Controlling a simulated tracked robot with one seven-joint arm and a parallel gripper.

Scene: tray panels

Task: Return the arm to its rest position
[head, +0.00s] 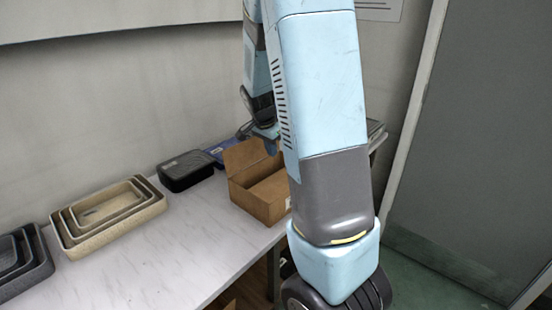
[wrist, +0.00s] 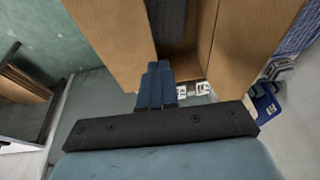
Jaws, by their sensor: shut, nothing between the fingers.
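My gripper shows in the wrist view (wrist: 160,82), with its blue fingers together and nothing between them. They point at an open cardboard box. In the head view my arm comes down in front of the right part of the counter, and my gripper (head: 262,134) is partly hidden behind the arm, just above and behind the open cardboard box (head: 262,195). The box stands on the counter with a flap raised; it fills the top of the wrist view (wrist: 112,35), where a dark grey item (wrist: 171,18) shows inside it.
Nested beige trays (head: 75,243) and nested dark grey trays (head: 40,270) stand at the left on the white counter (head: 160,262). A grey panel stands at the right (head: 480,140). The counter's front middle is clear.

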